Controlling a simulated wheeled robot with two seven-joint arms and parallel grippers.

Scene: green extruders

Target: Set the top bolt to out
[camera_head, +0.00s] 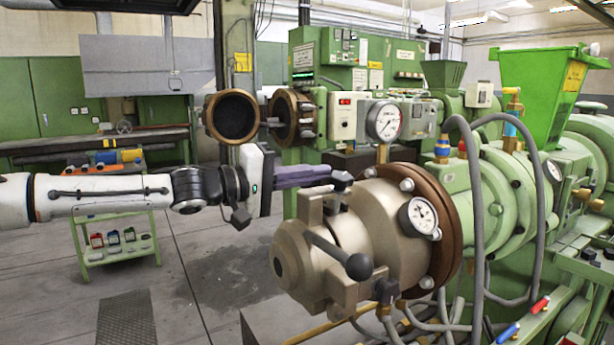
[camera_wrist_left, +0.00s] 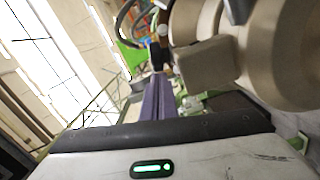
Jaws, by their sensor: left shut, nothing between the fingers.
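The top bolt (camera_head: 342,180) is a dark-headed bolt at the upper side of the beige extruder head (camera_head: 300,255). My left gripper (camera_head: 328,173) reaches in from the left with its purple fingers together and empty. Its tips are right at the bolt's head; I cannot tell whether they touch. In the left wrist view, the closed fingers (camera_wrist_left: 158,97) point at a dark part that looks like the bolt (camera_wrist_left: 157,54), beside a beige block (camera_wrist_left: 206,65) of the head. My right gripper is not in view.
A lever with a dark ball end (camera_head: 358,266) sticks out of the head's front. Pressure gauges (camera_head: 384,121) and (camera_head: 420,216) a second gauge sit close by. Grey hoses (camera_head: 477,220) hang at the right. The floor (camera_head: 215,270) at left is mostly clear.

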